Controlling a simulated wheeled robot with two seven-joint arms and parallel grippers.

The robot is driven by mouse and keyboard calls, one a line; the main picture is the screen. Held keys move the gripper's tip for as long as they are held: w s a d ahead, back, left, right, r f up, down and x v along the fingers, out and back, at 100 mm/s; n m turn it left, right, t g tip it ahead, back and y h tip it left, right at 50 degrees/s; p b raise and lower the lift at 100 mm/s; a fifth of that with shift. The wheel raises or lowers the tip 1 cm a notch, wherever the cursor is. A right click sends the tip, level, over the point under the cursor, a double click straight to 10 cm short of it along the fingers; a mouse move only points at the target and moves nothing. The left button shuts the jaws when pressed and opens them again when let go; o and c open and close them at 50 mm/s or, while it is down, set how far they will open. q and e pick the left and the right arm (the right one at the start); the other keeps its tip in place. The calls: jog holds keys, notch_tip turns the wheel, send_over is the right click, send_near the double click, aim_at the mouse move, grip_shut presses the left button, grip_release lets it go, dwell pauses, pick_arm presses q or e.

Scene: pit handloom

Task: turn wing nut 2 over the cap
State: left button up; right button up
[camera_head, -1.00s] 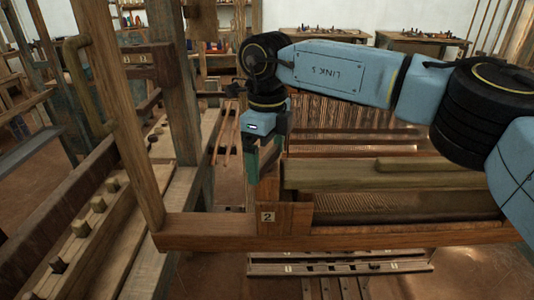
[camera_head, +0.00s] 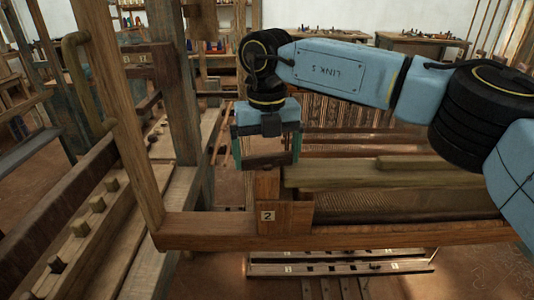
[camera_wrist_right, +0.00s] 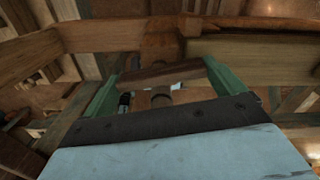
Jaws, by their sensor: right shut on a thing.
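Wing nut 2, seen as a dark wooden bar (camera_head: 268,161), lies across between the fingertips of my right gripper (camera_head: 267,155). The gripper points down and is shut on the bar's ends. The bar (camera_wrist_right: 162,75) also shows between the green fingers in the right wrist view, with a small metal part beside it. Below it stands a wooden post with a block labelled 2 (camera_head: 267,216). The cap, a long wooden rail (camera_head: 385,177), runs right from beside the post. Whether the bar overlaps the cap I cannot tell. My left gripper is out of view.
A slanted wooden upright (camera_head: 118,120) stands left of the gripper and meets the low front beam (camera_head: 205,229). A pegged plank (camera_head: 95,213) lies at far left. My right arm passes above the loom's threads and rails. A slotted board (camera_head: 340,262) lies below.

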aim_at(267, 155)
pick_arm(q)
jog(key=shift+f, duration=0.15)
pick_arm(e)
jog(key=shift+m, duration=1.1)
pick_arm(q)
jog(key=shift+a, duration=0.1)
pick_arm(e)
jog(key=shift+r, duration=0.1)
jog(key=o, duration=0.6)
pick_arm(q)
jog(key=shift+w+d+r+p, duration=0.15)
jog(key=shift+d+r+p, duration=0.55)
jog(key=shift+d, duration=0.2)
pick_arm(e)
notch_tip(267, 155, up, 13)
jog(key=shift+r, duration=0.2)
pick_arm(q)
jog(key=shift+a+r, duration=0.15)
pick_arm(e)
jog(key=shift+r, duration=0.1)
